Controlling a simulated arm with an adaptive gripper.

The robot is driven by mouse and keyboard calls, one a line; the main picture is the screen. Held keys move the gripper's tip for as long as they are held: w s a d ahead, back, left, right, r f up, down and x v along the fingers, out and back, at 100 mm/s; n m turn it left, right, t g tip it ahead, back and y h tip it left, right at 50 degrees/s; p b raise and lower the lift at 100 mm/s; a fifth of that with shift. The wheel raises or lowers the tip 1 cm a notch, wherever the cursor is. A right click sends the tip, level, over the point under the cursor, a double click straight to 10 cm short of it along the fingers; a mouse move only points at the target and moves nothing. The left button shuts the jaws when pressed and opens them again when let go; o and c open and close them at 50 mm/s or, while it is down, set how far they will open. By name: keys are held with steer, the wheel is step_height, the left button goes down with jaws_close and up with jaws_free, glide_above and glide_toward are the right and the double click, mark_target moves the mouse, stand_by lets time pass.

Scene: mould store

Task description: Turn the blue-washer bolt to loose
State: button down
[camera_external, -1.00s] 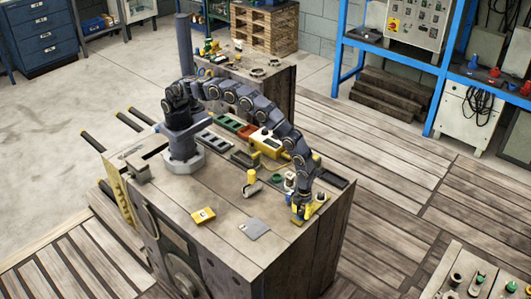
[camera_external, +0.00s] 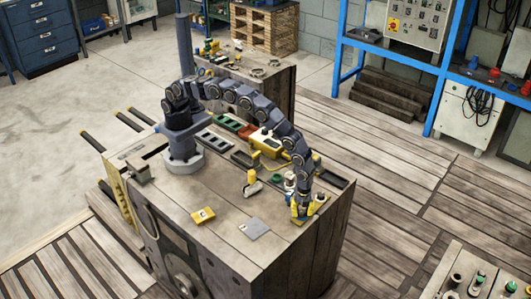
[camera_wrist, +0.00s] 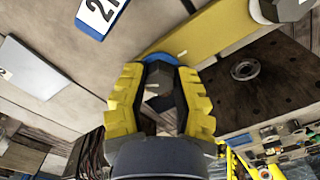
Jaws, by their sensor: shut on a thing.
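My gripper (camera_wrist: 164,78) has yellow ribbed fingers. They are closed around a grey metal bolt (camera_wrist: 160,100), whose shape is mostly hidden between them. The rim of a blue washer (camera_wrist: 160,57) shows just past the fingertips. The bolt is on or close to a yellow plate (camera_wrist: 225,30). In the external view my gripper (camera_external: 302,211) points down onto the yellow plate (camera_external: 318,211) near the right front corner of the bench. The bolt and washer cannot be made out there.
A blue-edged number label (camera_wrist: 100,14) is at upper left. A yellow block (camera_external: 203,215) and a grey plate (camera_external: 254,228) lie on the bench with clear wood around them.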

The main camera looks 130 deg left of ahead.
steer(key=n, duration=0.5)
steer(key=shift+s+f+n, duration=0.1)
steer(key=shift+f+n, duration=0.05)
steer(key=shift+n, duration=0.25)
steer(key=n, duration=1.2)
steer(key=shift+d+n, duration=0.1)
steer(key=shift+n, duration=0.2)
steer(key=n, duration=0.5)
steer(key=shift+n, duration=0.4)
steer(key=shift+d, duration=0.1)
steer(key=c, duration=0.7)
jaws_free()
